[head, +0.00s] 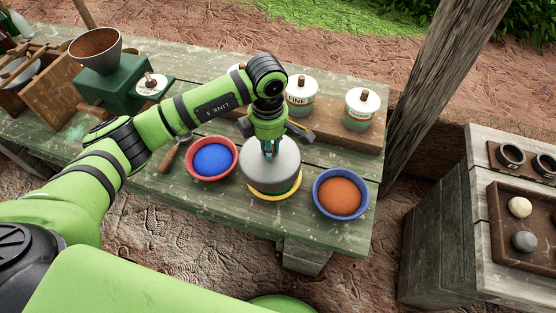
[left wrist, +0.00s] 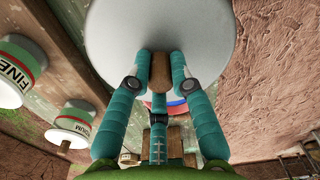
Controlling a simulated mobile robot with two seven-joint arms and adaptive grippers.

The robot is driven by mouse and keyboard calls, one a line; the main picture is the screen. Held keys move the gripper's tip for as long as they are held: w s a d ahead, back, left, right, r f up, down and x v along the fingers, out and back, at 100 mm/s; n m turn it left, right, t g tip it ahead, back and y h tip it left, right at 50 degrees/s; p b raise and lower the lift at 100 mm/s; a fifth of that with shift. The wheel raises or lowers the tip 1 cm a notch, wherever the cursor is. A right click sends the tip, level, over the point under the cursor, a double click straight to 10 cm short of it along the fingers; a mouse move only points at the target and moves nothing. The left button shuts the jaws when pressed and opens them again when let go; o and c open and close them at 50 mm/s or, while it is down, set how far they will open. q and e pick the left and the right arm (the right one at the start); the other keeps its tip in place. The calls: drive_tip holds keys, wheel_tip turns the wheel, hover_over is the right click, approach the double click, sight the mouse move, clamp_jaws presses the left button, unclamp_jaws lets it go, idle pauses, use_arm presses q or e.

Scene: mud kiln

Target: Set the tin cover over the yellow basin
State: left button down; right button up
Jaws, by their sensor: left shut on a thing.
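The tin cover (head: 271,165) is a pale grey dome in the middle of the bench front, above the yellow basin (head: 275,196). Only the basin's yellow edge shows below it; the inside is hidden. I cannot tell whether the cover touches the rim or hangs just above it. My left gripper (head: 269,151) points down at the cover's top. In the left wrist view its teal fingers (left wrist: 160,66) are shut on the cover's brown knob (left wrist: 160,75), with the pale cover (left wrist: 160,25) beyond. My right gripper is not in view.
A red basin of blue powder (head: 213,160) stands close left, a blue basin of orange powder (head: 340,194) close right. Lidded jars (head: 361,108) stand on a shelf behind. A grinder (head: 101,80) is at the back left. A grey side cabinet (head: 455,240) stands right.

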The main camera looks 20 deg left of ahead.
sight(273, 165)
use_arm(q)
drive_tip(key=shift+w+d+r+n, duration=0.1)
drive_tip(key=shift+w+d+n, duration=0.05)
drive_tip(key=shift+w+n, duration=0.35)
drive_tip(key=f+b, duration=0.1)
drive_tip(key=f, duration=0.1)
drive_tip(key=f+b, duration=0.2)
drive_tip(key=shift+s+d+f, duration=0.15)
drive_tip(key=shift+s+f, duration=0.05)
drive_tip(key=shift+f, duration=0.15)
wheel_tip(273, 165, down, 5)
drive_tip(key=b, duration=0.2)
drive_tip(key=shift+w+r+b, duration=0.1)
drive_tip(key=shift+r+b, duration=0.05)
drive_tip(key=shift+b, duration=0.15)
drive_tip(key=shift+f, duration=0.3)
drive_tip(key=shift+r, duration=0.1)
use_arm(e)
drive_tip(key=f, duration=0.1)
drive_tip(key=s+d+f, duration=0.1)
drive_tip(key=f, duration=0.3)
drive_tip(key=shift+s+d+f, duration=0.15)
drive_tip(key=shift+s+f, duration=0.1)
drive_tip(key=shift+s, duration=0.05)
